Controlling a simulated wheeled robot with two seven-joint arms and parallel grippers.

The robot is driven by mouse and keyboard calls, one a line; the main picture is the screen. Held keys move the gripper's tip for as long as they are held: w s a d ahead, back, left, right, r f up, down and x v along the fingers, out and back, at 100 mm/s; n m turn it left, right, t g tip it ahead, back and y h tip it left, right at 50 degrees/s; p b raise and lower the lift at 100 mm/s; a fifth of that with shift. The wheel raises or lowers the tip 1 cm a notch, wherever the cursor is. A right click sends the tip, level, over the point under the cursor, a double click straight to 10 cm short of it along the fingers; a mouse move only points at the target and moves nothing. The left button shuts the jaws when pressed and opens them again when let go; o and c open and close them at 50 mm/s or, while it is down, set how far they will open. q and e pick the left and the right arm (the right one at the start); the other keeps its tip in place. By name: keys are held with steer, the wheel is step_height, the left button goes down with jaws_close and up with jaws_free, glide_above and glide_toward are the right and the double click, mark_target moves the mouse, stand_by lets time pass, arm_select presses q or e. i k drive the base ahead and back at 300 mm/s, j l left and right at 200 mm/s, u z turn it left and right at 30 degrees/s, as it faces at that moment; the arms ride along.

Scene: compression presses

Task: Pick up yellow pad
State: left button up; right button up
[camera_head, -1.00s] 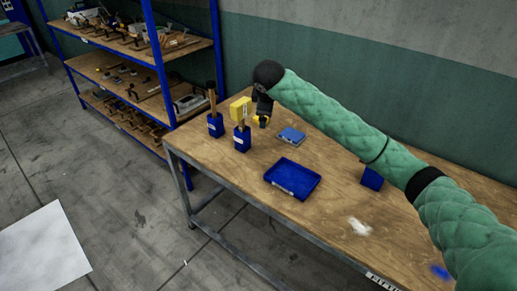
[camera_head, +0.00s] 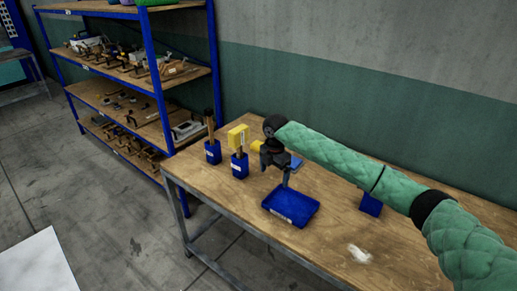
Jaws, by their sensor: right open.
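A yellow block (camera_head: 237,136), which I take for the yellow pad, shows just above and behind a blue holder (camera_head: 239,168); its base is hidden. A smaller yellow piece (camera_head: 256,146) shows to its right, beside my right gripper. My right gripper (camera_head: 275,173) is open and empty. It points down to the right of the block, apart from it, near the back edge of the blue tray (camera_head: 291,205) in the picture. My left gripper is not in view.
A second blue holder (camera_head: 213,152) with a handle stands at left on the wooden table (camera_head: 330,240). A blue pad (camera_head: 297,162) is partly hidden behind my gripper. A blue box (camera_head: 371,204) and a white scrap (camera_head: 359,253) lie right. A loaded shelf (camera_head: 160,85) stands behind.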

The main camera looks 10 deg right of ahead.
mark_target(254, 146)
steer(key=i, duration=1.5)
